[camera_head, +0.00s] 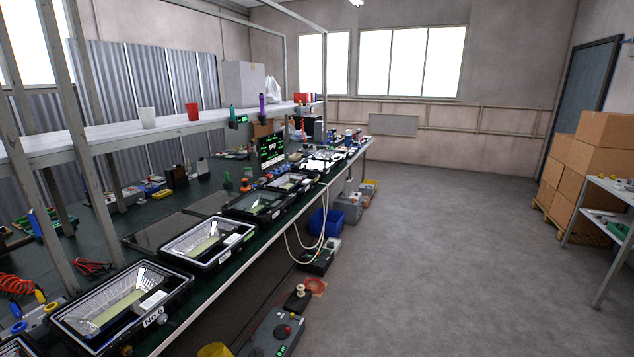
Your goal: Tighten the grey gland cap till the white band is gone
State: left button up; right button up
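Several black floodlight housings stand in a row along the front edge of the long workbench. The nearest whole one (170,279) has a white label on its front rim and a bright reflector inside. Another housing (185,264) stands behind it, and a third (232,211) is farther along. A small greyish round part shows by the label of the nearest housing, but it is too small to tell if it is a gland cap. I cannot make out a white band. Neither of my grippers is in view.
The green-topped workbench (95,240) runs along the left, with upright posts and a white shelf (90,150) above it. Control boxes (275,335) and a blue bin (326,222) are on the floor beside it. Cardboard boxes (606,130) stand right. The middle floor is clear.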

aim_at(160, 319)
jog(key=u, duration=1.4)
jog(key=i+l+z, duration=0.15)
jog(key=i, duration=0.35)
jog(key=l, duration=0.1)
